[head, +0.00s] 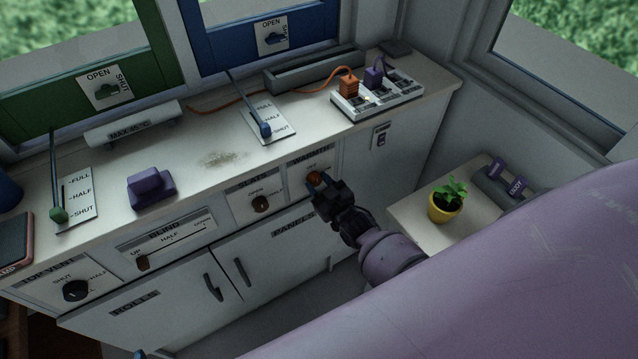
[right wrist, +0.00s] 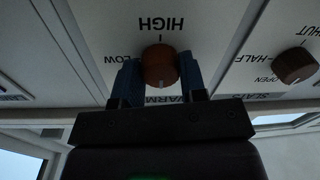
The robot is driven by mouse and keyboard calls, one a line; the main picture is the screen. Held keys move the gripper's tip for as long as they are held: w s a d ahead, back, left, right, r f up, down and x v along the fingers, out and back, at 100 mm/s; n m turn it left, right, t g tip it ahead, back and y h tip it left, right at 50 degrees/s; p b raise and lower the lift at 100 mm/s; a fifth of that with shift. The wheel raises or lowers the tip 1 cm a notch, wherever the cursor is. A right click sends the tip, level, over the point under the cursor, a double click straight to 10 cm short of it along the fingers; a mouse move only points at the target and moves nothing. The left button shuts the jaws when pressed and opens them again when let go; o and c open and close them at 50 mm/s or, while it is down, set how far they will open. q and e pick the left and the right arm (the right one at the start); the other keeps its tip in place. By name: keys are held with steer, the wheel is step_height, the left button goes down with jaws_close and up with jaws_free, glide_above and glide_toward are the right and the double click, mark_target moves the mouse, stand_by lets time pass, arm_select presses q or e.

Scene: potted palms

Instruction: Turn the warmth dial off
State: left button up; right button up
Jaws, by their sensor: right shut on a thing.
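The warmth dial (head: 315,178) is a round orange-brown knob on the cabinet front, under the WARMTH label. It also shows in the right wrist view (right wrist: 160,66), where the panel appears upside down. There HIGH stands above the knob and LOW to its left. A pale mark on the knob points down in that view, toward the WARMTH label. My right gripper (head: 324,191) is shut on the dial, one blue finger on each side. The right finger covers the panel there, so any OFF mark is hidden. My left gripper is not in view.
The brown slats dial (head: 261,204) sits just left of the warmth panel. A power strip (head: 378,98) with orange and purple plugs lies on the counter above. A yellow potted plant (head: 445,200) stands on a low white table to the right of my right arm.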

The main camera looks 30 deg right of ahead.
steer(key=o, duration=0.9)
steer(key=shift+s, duration=0.1)
steer(key=s, duration=0.3)
steer(key=s+d, duration=0.1)
steer(key=s, duration=0.6)
steer(key=shift+s+d, duration=0.2)
steer(key=shift+s, duration=0.1)
steer(key=shift+s+d+r+m+g+h, duration=0.15)
steer(key=shift+s+m+g+h, duration=0.3)
steer(key=shift+s+g, duration=1.1)
steer(key=shift+s+d+m+g+h, duration=0.35)
steer(key=shift+s+m+g, duration=0.2)
steer(key=shift+s, duration=1.95)
steer(key=shift+s+d+r+m+g+h, duration=0.15)
steer(key=shift+s+m+g+h, duration=0.3)
steer(key=shift+s+g, duration=1.05)
